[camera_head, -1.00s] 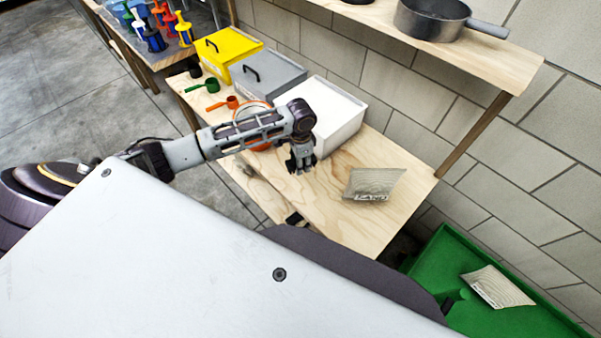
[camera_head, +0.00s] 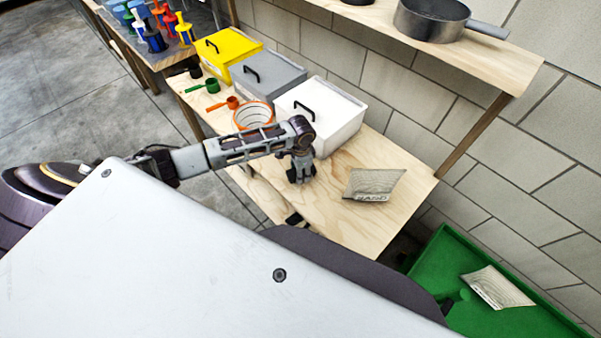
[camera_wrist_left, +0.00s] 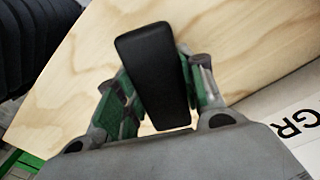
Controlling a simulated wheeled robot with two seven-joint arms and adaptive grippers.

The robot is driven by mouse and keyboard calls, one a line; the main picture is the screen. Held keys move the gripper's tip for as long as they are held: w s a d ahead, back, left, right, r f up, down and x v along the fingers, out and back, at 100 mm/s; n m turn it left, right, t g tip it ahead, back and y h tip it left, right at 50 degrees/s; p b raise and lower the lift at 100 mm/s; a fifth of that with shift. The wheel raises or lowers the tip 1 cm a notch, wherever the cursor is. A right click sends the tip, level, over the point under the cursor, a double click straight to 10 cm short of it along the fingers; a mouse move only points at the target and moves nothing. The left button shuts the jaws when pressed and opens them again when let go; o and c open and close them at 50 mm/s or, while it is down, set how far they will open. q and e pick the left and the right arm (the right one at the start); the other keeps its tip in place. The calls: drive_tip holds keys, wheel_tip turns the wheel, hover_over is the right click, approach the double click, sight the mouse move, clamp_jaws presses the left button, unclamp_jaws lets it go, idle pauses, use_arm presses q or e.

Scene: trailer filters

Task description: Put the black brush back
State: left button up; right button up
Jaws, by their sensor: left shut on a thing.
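The black brush (camera_wrist_left: 155,75) shows in the left wrist view as a dark, smooth block between the green-lined fingers. My left gripper (camera_wrist_left: 160,90) is shut on it. In the head view my left gripper (camera_head: 300,178) points down over the wooden table (camera_head: 340,225), in front of the white box; the brush is too small to make out there. A small black item (camera_head: 295,219) sits at the table's front edge; I cannot tell what it is. My right gripper is not in view.
A white lidded box (camera_head: 330,125), a grey box (camera_head: 268,78) and a yellow box (camera_head: 228,50) line the wall side. An orange-rimmed round container (camera_head: 253,115) and scoops stand left. A printed bag (camera_head: 372,185) lies right of my gripper. A green bin (camera_head: 430,265) is lower right.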

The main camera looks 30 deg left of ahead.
use_arm(q)
drive_tip(key=shift+f, duration=0.25)
drive_tip(key=shift+f, duration=0.1)
drive_tip(key=o, duration=1)
drive_tip(key=shift+r, duration=6.15)
